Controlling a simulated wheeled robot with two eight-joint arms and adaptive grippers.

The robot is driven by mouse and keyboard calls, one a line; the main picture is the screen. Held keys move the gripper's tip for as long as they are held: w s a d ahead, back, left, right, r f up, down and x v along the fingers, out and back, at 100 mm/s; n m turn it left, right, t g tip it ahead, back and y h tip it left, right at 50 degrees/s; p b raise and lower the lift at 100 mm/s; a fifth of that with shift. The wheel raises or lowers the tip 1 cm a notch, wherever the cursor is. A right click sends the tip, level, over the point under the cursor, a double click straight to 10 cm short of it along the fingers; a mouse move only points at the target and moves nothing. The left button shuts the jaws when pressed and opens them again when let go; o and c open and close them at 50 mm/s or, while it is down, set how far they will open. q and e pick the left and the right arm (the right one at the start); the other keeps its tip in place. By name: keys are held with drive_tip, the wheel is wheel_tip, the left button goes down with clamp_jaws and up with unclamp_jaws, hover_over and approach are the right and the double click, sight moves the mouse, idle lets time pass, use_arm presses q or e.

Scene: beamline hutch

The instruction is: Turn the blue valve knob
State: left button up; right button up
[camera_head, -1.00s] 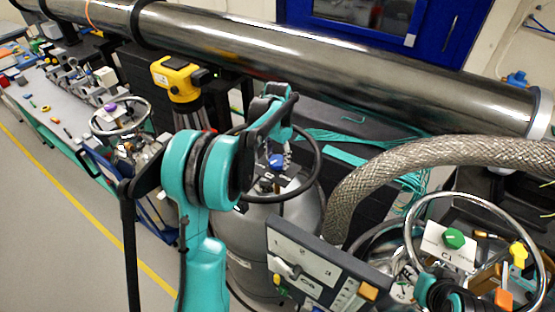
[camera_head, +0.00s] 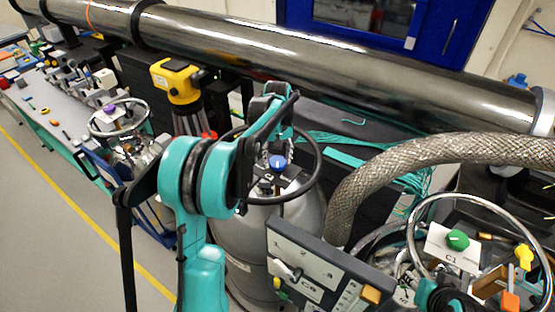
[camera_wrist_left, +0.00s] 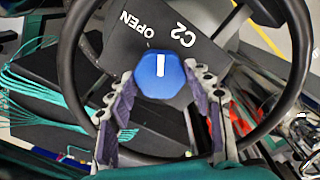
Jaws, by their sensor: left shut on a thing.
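The blue valve knob (camera_head: 277,162) sits inside a black ring handwheel (camera_head: 318,165) above a grey cylinder. In the left wrist view the knob (camera_wrist_left: 160,75) has a white bar mark, roughly upright in the picture, beside a dark plate (camera_wrist_left: 160,30) reading "OPEN" and "C2". My left gripper (camera_wrist_left: 162,84) is shut on the knob, with a finger on each side of it. In the head view my left gripper (camera_head: 279,145) comes down to the knob from above, its tips partly hard to make out. My right gripper cannot be made out.
A thick braided hose (camera_head: 430,153) and a panel (camera_head: 315,265) lie to the right. A green knob (camera_head: 458,240) stands farther right, a purple knob (camera_head: 111,110) at left. A large steel pipe (camera_head: 300,65) crosses behind. The handwheel rim closely surrounds my left gripper.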

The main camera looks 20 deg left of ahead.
sight(278, 161)
use_arm(q)
drive_tip(key=n, duration=0.5)
idle(0.5)
drive_tip(key=o, duration=1.2)
drive_tip(key=shift+c, duration=0.2)
wheel_tip(278, 161, up, 12)
